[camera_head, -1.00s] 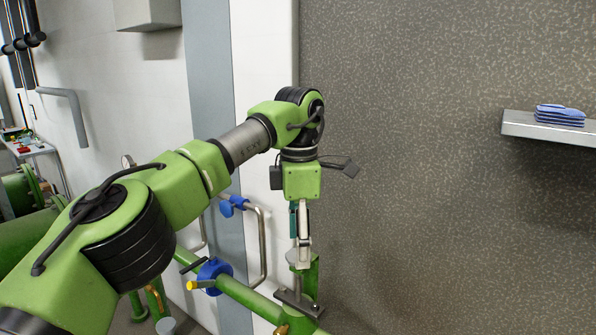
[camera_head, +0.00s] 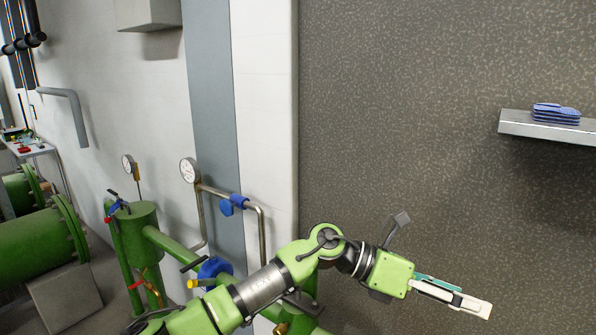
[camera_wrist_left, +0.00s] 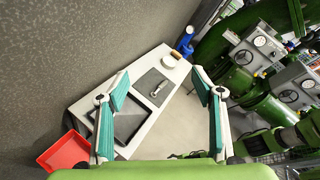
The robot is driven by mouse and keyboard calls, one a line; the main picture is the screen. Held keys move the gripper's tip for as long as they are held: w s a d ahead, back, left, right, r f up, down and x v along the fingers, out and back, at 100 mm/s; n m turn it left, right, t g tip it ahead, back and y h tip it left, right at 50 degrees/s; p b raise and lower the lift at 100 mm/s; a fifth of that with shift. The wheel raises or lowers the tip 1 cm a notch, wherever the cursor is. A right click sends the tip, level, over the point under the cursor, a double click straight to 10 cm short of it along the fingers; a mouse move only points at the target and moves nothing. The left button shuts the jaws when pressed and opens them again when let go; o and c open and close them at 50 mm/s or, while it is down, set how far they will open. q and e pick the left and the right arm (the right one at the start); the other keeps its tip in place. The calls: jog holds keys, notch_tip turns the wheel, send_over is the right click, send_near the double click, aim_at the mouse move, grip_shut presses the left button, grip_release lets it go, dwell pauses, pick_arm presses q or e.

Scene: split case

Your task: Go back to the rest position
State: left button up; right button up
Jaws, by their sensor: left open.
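My left gripper (camera_head: 474,298) is in the lower right of the head view, in front of the speckled grey wall. It points right and slightly down, away from the green pipework. The left wrist view shows its two teal-padded fingers (camera_wrist_left: 160,84) spread wide apart with nothing between them. My right gripper is in neither view.
A wall shelf (camera_head: 517,124) with stacked blue items (camera_head: 556,114) is above right. Green pipework with a blue valve (camera_head: 213,268) stands beside my left arm. The wrist view shows a white table (camera_wrist_left: 142,132), a red bin (camera_wrist_left: 64,151) and green machinery (camera_wrist_left: 238,80).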

pick_arm(q)
jog(key=w+a+r+n+t+h, duration=0.3)
jog(key=r+n+t+h, duration=0.5)
jog(key=n, duration=0.3)
jog(key=w+a+f+n+t+y, duration=0.2)
jog(key=w+a+n+t+y, duration=0.3)
jog(key=a+n+t, duration=0.55)
jog(key=a+f+n+y, duration=1.4)
jog(key=a+f+n, duration=0.6)
jog(key=f, duration=0.1)
jog(key=s+a+f+n+g+y, duration=0.2)
jog(key=s+a+f+n+g, duration=0.25)
jog(key=s+a+f, duration=0.6)
jog(key=s+a+f+n+g, duration=0.15)
jog(key=s+f+g, duration=0.25)
jog(key=s, duration=0.7)
jog(key=s+a+f+n+g, duration=0.1)
jog(key=s+a+f+g, duration=0.2)
jog(key=s, duration=0.7)
notch_tip(320, 180, down, 27)
jog(key=s+g+b, duration=0.1)
jog(key=s+g, duration=0.1)
jog(key=s+a+f+y+b, duration=0.1)
jog(key=s+a+f, duration=0.1)
jog(key=s+f, duration=1.5)
jog(key=shift+a+f+g+b, duration=0.3)
jog(key=shift+a+f+g, duration=0.1)
jog(key=shift+f, duration=0.15)
